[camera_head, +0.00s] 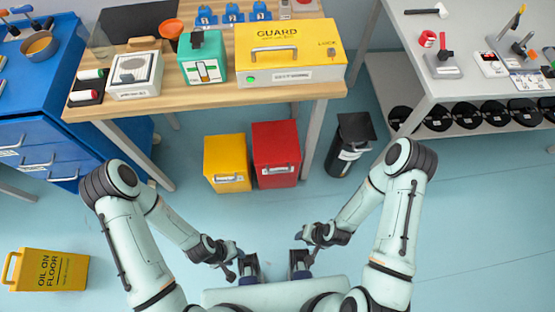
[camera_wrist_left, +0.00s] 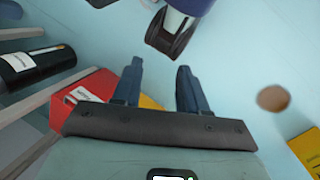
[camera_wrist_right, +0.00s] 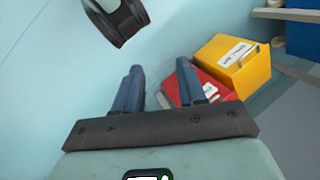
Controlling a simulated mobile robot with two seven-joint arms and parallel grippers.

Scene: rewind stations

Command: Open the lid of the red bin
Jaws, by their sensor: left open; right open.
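The red bin (camera_head: 276,153) stands on the floor at the front of the wooden bench, with its lid down and a pale handle and label on its front. It also shows in the left wrist view (camera_wrist_left: 97,84), partly hidden by my gripper, and in the right wrist view (camera_wrist_right: 207,88). My left gripper (camera_head: 249,268) is open and empty, low in front of my base and well apart from the bin; its spread fingers show in the left wrist view (camera_wrist_left: 156,85). My right gripper (camera_head: 300,264) is open and empty beside it, also apart from the bin (camera_wrist_right: 151,88).
A yellow bin (camera_head: 227,162) stands close at the red bin's left. A black bin (camera_head: 350,145) stands to the right near a bench leg. The wooden bench (camera_head: 210,103) is behind them. The floor before the bins is clear.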

